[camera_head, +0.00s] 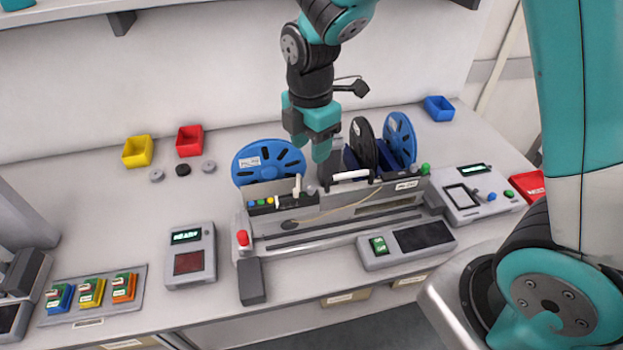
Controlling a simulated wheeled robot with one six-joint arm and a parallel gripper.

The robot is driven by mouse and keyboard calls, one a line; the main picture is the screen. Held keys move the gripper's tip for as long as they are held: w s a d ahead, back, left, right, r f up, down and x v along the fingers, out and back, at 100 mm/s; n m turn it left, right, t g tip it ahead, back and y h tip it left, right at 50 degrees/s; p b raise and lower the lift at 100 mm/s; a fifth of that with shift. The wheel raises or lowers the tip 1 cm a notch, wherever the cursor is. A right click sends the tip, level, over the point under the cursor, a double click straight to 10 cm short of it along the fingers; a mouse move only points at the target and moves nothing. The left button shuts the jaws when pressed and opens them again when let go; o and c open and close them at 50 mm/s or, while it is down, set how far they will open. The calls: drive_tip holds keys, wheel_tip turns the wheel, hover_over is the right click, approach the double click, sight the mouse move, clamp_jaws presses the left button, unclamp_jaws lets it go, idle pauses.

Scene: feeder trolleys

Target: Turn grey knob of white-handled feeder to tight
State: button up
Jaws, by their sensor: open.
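The feeder (345,213) stands on the bench with a white handle (350,176) on its top edge. A small grey knob (311,190) shows near its top, left of the handle; its turn position is too small to read. My gripper (311,147) points down above and slightly behind the feeder's top edge, with teal fingers. It is open and looks empty, apart from the knob. The fingers and the wrist hide part of what lies behind the feeder.
A blue reel (268,162) stands behind the feeder at left; a dark reel (364,144) and another blue reel (400,138) stand at right. A green knob (425,169) and a red button (242,238) flank the feeder.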

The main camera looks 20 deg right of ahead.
sight(311, 186)
wheel_tip(311, 186, down, 10)
drive_tip(key=shift+f+p, duration=0.25)
drive_tip(key=shift+p, duration=0.55)
clamp_jaws()
